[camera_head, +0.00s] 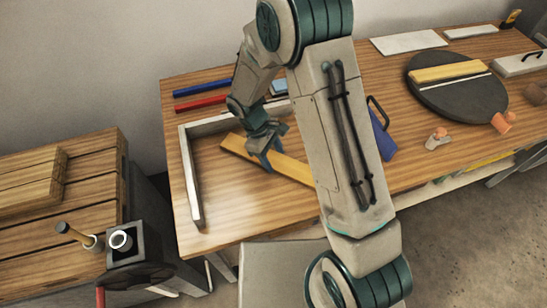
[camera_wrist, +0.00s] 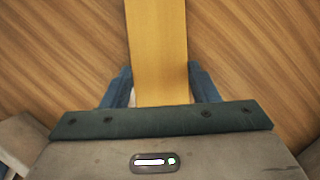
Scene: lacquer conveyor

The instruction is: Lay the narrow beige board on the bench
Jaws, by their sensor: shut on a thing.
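The narrow beige board (camera_head: 290,168) looks yellowish and lies slanted over the wooden bench (camera_head: 240,212), inside the corner of a pale L-shaped frame. My gripper (camera_head: 265,160) is shut across its width, reaching from above. In the wrist view the board (camera_wrist: 157,40) runs straight away between the two blue fingers (camera_wrist: 160,88), with bench wood on both sides. I cannot tell whether the board touches the bench or hangs just above it. My arm hides its right end in the head view.
The pale frame (camera_head: 191,185) edges the bench's left side and back. Blue and red bars (camera_head: 200,103) lie behind it. A dark round disc (camera_head: 460,98) with another yellowish board stands right, near orange pieces (camera_head: 502,122). A blue piece (camera_head: 382,138) lies beside my arm. The bench's front left is clear.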

